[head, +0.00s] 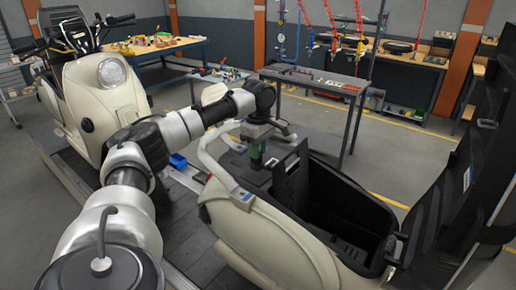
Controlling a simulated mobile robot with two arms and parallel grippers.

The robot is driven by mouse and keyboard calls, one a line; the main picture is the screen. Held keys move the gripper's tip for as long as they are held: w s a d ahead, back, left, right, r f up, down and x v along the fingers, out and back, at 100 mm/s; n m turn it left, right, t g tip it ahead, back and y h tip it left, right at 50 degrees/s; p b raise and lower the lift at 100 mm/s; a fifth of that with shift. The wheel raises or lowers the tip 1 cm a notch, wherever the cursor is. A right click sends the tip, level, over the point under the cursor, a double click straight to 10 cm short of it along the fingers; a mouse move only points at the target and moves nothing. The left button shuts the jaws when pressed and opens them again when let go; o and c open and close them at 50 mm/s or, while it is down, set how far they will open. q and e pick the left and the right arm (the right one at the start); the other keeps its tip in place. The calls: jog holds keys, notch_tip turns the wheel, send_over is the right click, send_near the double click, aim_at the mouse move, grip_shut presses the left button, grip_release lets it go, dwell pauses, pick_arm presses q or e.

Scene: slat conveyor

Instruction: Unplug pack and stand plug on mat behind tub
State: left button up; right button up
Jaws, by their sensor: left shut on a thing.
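The black tub (345,212) lies open in the cream scooter body, under a raised black seat (445,195). A tall black block (291,178), perhaps the pack, stands at the tub's front left end. My left arm reaches over from the left, and its gripper (259,150) points down just left of this block. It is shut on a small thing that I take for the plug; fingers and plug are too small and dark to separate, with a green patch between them. I cannot make out the mat. My right gripper is not in view.
A second cream scooter (98,95) stands at left. A grey bench (315,79) stands behind the tub, and a wooden-topped table (158,45) is further back. A small blue bin (178,161) is beyond my left arm.

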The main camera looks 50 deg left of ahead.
pick_arm(q)
jog(key=shift+f, duration=1.1)
jog(key=o, duration=1)
jog(key=shift+b, duration=0.3)
notch_tip(320, 180, up, 10)
jog(key=shift+f+b, duration=0.25)
jog(key=shift+b, duration=0.85)
jog(key=shift+r, duration=0.65)
